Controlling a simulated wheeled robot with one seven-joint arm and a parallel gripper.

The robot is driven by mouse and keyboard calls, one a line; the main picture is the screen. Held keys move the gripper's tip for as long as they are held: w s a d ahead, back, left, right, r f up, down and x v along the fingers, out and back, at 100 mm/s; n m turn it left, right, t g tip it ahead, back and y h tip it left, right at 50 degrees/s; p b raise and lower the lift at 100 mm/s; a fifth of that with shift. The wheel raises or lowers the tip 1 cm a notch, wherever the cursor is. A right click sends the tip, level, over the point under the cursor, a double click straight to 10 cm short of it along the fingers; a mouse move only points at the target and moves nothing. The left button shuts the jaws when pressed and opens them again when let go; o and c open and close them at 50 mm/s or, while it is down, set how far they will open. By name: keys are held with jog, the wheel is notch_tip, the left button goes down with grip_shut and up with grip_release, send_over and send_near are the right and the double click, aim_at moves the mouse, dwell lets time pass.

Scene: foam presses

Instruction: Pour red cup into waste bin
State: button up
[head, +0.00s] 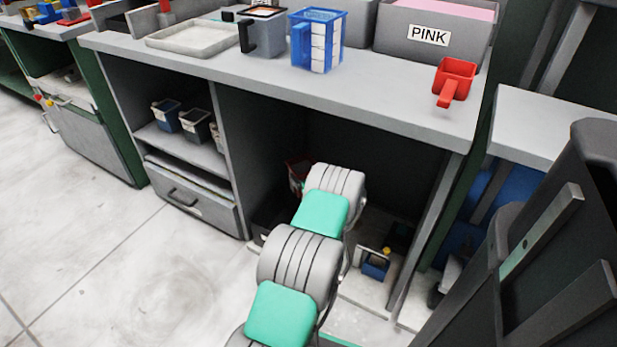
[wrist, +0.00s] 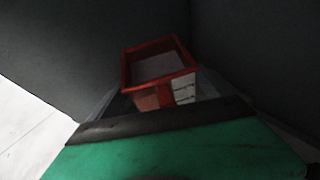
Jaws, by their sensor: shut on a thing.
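In the wrist view, a red cup (wrist: 183,88) with a white-striped side sits just beyond the dark edge of my gripper (wrist: 168,118). My gripper is shut on the cup; the fingertips themselves are hardly visible. The cup's open top faces the camera, and its inside looks dull grey; I cannot tell how much is in it. In the head view, a bit of the red cup (head: 297,170) shows beside my arm, in the dark space under the bench. My arm hides the gripper there. A dark container (head: 268,220) stands low under the bench, partly hidden; I cannot tell if it is the waste bin.
The grey bench (head: 250,70) overhangs my arm. On it stand a blue cup (head: 317,42), a second red cup (head: 452,82), a grey cup (head: 262,32), a tray (head: 192,38) and a bin labelled PINK (head: 432,36). Open floor (head: 120,250) lies left.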

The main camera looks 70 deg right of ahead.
jog(key=shift+d, duration=0.15)
jog(key=shift+f+n+g+h, duration=0.3)
jog(key=shift+f+n+h, duration=0.15)
jog(key=shift+n, duration=0.35)
jog(key=n+h, duration=0.1)
jog(key=n, duration=0.1)
jog(key=shift+f+n+g+h, duration=0.25)
jog(key=shift+n+g+h, duration=0.05)
jog(key=shift+h, duration=0.05)
jog(key=n+h, duration=0.1)
jog(key=f+n+b, duration=0.1)
jog(key=n, duration=0.1)
jog(key=shift+w+a+f+h+b, duration=0.15)
jog(key=shift+a+h+b, duration=0.15)
jog(key=shift+h, duration=0.1)
jog(key=f+n+b, duration=0.1)
jog(key=n+h+b, duration=0.1)
jog(key=shift+w+a+f+n, duration=0.2)
jog(key=shift+a+f+n, duration=0.05)
jog(key=shift+f+n, duration=0.1)
jog(key=shift+f+b, duration=0.1)
jog(key=shift+b, duration=0.65)
jog(key=shift+w+f+n+h, duration=0.1)
jog(key=shift+n+h, duration=0.15)
jog(key=shift+h, duration=0.05)
jog(key=shift+w+a+f+n+b, duration=0.1)
jog(key=shift+f+n+b, duration=0.25)
jog(key=shift+b, duration=0.65)
